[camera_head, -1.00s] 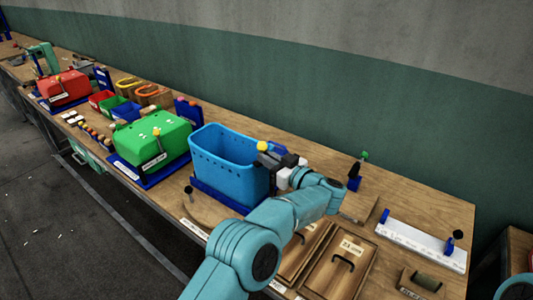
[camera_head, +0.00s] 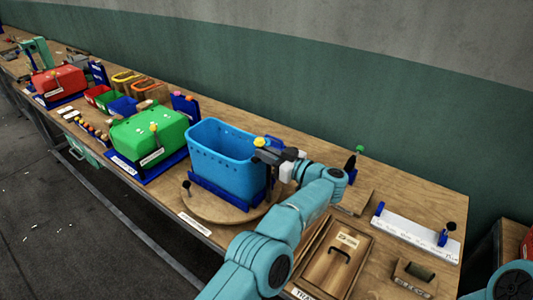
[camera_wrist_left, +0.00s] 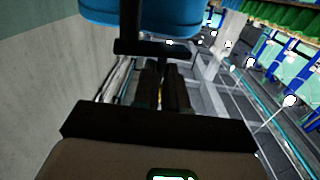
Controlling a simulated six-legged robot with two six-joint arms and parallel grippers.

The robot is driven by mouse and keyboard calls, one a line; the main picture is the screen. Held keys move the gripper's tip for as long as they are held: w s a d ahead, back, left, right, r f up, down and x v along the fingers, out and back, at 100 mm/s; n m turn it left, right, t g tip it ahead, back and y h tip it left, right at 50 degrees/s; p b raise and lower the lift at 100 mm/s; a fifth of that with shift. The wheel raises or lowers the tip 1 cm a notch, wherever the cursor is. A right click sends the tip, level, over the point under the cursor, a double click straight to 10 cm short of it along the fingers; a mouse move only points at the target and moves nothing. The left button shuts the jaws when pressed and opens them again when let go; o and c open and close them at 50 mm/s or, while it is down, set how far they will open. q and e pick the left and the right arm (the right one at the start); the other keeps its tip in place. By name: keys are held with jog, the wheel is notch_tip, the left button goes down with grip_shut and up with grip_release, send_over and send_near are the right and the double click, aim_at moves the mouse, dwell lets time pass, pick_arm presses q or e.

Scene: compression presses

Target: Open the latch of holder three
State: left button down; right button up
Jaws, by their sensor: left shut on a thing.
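A blue bin (camera_head: 225,155) stands in a dark blue holder (camera_head: 218,192) on a round wooden plate. A yellow knob (camera_head: 260,142) shows at the bin's right rim, right beside my left gripper (camera_head: 266,157). My left gripper is shut on a latch part at the bin's right side; the fingers cover most of it. In the left wrist view the dark fingers (camera_wrist_left: 160,92) are close together below a black bar (camera_wrist_left: 155,48), with the blue bin above. I cannot read which holder is number three. My right gripper is not in view.
A green box (camera_head: 148,136) and a red box (camera_head: 60,82) stand farther left on the bench. A wooden tray with a handle (camera_head: 335,262) and a white ruler-like strip (camera_head: 415,233) lie at the right. A black post with a green knob (camera_head: 354,165) stands behind my left arm.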

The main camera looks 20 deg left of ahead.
pick_arm(q)
jog(key=shift+a+r, duration=0.1)
jog(key=shift+r, duration=0.55)
jog(key=c, duration=1.3)
grip_release()
jog(key=shift+o, duration=0.6)
jog(key=shift+s, duration=0.25)
jog(key=shift+f, duration=0.25)
